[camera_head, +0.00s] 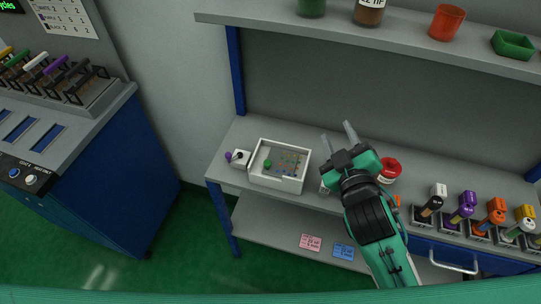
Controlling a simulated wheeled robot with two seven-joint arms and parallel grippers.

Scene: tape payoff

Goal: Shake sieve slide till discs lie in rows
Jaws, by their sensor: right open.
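A white tray-like box (257,180) sits on the left part of the workbench, with small coloured discs inside that are too small to tell apart in arrangement. A green knob or piece (267,164) stands at its left inside. A small white block with a purple knob (229,157) is beside the box on the left. My right gripper (338,137) is open and empty, above the bench to the right of the box and apart from it. My left gripper is not in view.
Behind my right gripper is a red roll-like object (390,168). Several coloured handled tools (466,204) stand in holders at the right. A shelf (380,37) with containers hangs above. A blue cabinet (110,190) stands at the left, with green floor between.

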